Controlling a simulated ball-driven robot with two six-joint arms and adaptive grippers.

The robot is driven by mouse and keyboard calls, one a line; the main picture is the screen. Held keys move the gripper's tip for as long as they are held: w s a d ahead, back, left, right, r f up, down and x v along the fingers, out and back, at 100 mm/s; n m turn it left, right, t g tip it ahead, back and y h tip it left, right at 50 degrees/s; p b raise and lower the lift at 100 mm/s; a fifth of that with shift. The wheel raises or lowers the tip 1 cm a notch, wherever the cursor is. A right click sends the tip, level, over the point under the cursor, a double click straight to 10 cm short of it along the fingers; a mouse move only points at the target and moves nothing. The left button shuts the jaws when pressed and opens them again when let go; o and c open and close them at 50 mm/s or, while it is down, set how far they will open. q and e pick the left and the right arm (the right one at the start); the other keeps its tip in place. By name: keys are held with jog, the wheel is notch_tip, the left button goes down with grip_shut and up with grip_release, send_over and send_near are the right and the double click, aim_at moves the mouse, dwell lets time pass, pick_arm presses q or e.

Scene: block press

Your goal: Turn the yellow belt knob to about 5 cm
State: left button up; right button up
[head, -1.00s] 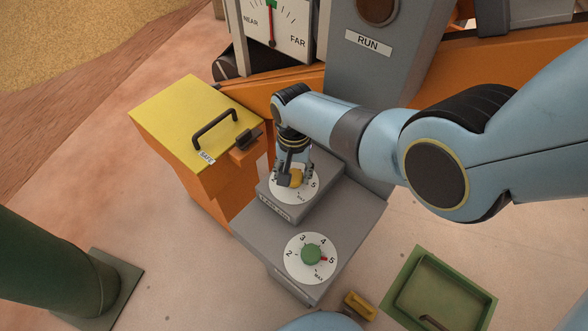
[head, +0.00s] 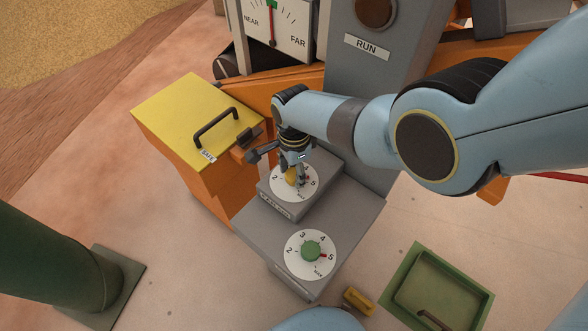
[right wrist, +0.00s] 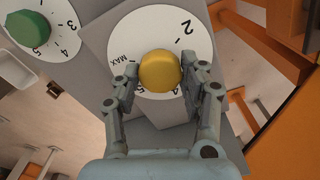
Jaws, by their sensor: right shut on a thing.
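The yellow belt knob (head: 291,176) sits on a white round dial (head: 283,193) on the raised grey box. My right gripper (head: 294,170) comes down over it from above and partly hides the dial. In the right wrist view the knob (right wrist: 160,70) is between the two fingertips of my right gripper (right wrist: 160,76), which is shut on it. The dial (right wrist: 150,22) shows MAX, 2, 4 and 5 there; the fingers cover part of the scale. In the head view a small red mark shows by the 5. My left gripper is not in view.
A green knob (head: 311,251) on its own dial sits on the lower grey step in front. A yellow-lidded orange box (head: 185,115) with a dark handle stands left. A green tray (head: 440,290) and a small yellow block (head: 359,300) lie front right. A NEAR-FAR gauge (head: 280,20) stands behind.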

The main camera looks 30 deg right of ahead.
aim_at(294, 174)
jog(key=shift+m, duration=2.2)
jog(key=o, duration=1.2)
notch_tip(294, 174, up, 12)
